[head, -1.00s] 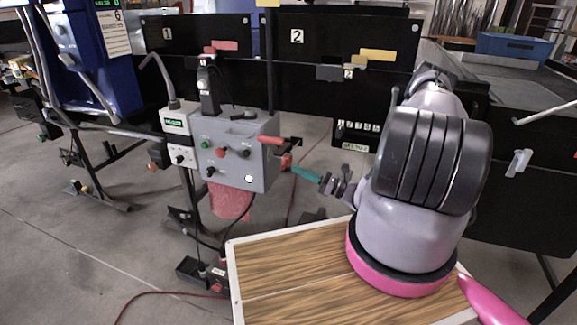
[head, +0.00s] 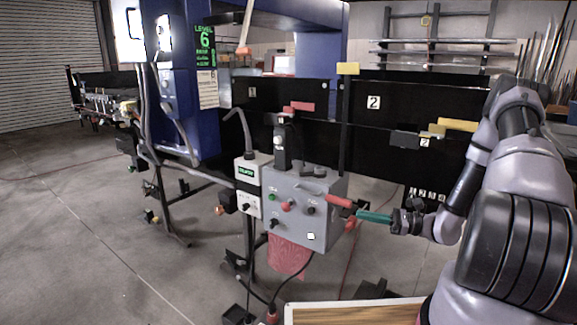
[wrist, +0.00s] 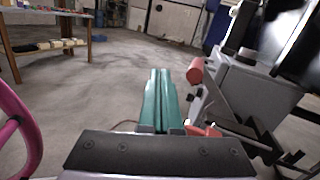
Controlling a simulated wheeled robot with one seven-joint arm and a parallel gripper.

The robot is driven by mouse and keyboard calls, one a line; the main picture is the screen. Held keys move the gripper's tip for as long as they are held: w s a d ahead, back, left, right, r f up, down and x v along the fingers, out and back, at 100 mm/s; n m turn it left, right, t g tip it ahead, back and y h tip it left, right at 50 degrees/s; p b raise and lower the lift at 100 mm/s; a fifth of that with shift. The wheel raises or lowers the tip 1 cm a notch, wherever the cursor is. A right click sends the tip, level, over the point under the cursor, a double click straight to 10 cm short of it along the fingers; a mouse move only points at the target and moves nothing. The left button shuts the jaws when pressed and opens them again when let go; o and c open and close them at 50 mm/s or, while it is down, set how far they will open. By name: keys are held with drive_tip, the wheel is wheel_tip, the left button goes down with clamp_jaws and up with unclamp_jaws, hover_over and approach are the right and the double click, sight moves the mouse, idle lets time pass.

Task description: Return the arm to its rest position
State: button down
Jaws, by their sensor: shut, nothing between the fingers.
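My gripper (head: 374,217) has teal fingers and is shut with nothing between them. In the head view it points left, just right of the grey control box (head: 300,205). In the wrist view the closed teal fingers of my gripper (wrist: 161,98) reach forward over open floor. The red-ended lever (wrist: 195,72) on the box stands close to their right, apart from them in that view. In the head view the red lever handle (head: 340,201) lies near the fingertips; whether they touch cannot be told there. My arm comes in from the right, bent at the elbow.
The box carries several knobs and buttons. A small white-green unit (head: 250,180) is beside it. Black panels (head: 372,100) stand behind, and a blue detector frame (head: 178,75) is at the left. In the wrist view a table (wrist: 45,30) stands far left; the floor between is clear.

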drive_tip(key=s+r+n+h, duration=0.5)
drive_tip(key=s+r, duration=0.1)
drive_tip(key=r, duration=0.6)
drive_tip(key=s+r+n+t+h, duration=0.1)
drive_tip(key=s+r+n+h, duration=0.4)
drive_tip(key=r, duration=0.7)
drive_tip(key=s+r+n+h, duration=0.5)
drive_tip(key=s+r, duration=0.4)
drive_tip(key=r, duration=0.3)
drive_tip(key=shift+s+r+t+h, duration=0.15)
drive_tip(key=shift+r+t+h, duration=0.15)
drive_tip(key=shift+r+t, duration=0.1)
